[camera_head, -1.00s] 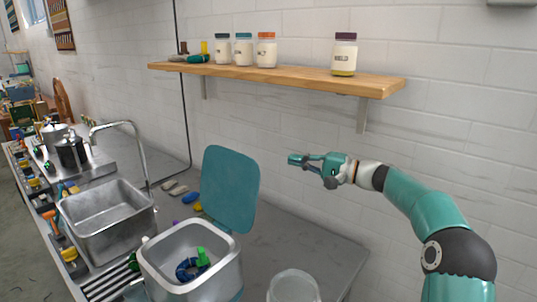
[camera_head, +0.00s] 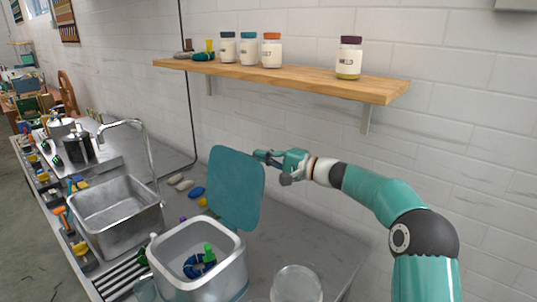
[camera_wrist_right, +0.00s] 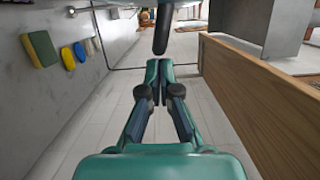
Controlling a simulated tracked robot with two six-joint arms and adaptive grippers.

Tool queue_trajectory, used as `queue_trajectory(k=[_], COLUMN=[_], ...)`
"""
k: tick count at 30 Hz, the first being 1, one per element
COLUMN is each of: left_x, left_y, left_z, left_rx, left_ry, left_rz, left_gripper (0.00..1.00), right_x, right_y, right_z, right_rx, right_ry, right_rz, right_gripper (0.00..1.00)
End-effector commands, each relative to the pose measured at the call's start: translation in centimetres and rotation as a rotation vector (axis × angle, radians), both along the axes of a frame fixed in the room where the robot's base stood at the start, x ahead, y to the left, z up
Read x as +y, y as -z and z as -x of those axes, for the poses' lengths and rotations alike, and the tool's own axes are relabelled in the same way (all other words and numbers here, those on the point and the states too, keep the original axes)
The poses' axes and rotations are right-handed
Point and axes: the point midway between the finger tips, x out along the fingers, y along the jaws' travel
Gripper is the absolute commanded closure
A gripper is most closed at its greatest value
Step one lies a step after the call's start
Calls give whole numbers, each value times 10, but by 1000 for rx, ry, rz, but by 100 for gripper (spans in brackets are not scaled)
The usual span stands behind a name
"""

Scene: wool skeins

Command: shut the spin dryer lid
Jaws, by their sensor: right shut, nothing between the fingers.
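The spin dryer (camera_head: 232,270) is a pale square tub on the counter, with its teal lid (camera_head: 236,188) standing open and upright at its back edge. A blue skein (camera_head: 196,268) with a green piece on it lies inside the tub. My right gripper (camera_head: 262,155) is shut and empty, at the upper right edge of the lid, its tips by the lid's back side. Whether it touches the lid I cannot tell. In the right wrist view the closed fingers (camera_wrist_right: 158,85) point ahead, with a dark edge beyond them. My left gripper is not in view.
A wooden shelf (camera_head: 290,82) with several jars runs along the wall above my right arm. A steel sink (camera_head: 112,212) with a tap lies left of the dryer. A clear jar (camera_head: 296,284) stands right of it. The counter behind that jar is clear.

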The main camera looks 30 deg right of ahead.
Motion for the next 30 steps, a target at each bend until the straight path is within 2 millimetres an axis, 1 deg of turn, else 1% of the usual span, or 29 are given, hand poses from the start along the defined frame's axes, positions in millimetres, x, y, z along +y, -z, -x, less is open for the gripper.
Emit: queue_trajectory(k=[4, 12, 13, 15, 19, 23, 26, 30], left_x=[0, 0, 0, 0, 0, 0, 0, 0], left_y=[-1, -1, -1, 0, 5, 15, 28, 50], left_z=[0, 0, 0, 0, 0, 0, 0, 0], left_rx=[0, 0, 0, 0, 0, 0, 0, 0], left_ry=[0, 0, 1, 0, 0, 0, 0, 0], left_rz=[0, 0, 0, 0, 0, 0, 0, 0], left_gripper=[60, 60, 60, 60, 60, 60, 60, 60], right_x=[5, 5, 11, 8, 8, 15, 23, 40], right_y=[0, 0, 0, 0, 0, -2, -5, -12], right_z=[2, 2, 1, 2, 3, 5, 8, 14], right_rx=[1, 1, 1, 0, -5, -16, -33, -64], right_ry=[-1, 0, -4, -1, -1, -2, -3, -4], right_rz=[0, 1, 0, 2, 14, 49, 92, 178], right_gripper=[100, 100, 100, 100, 100, 100, 100, 100])
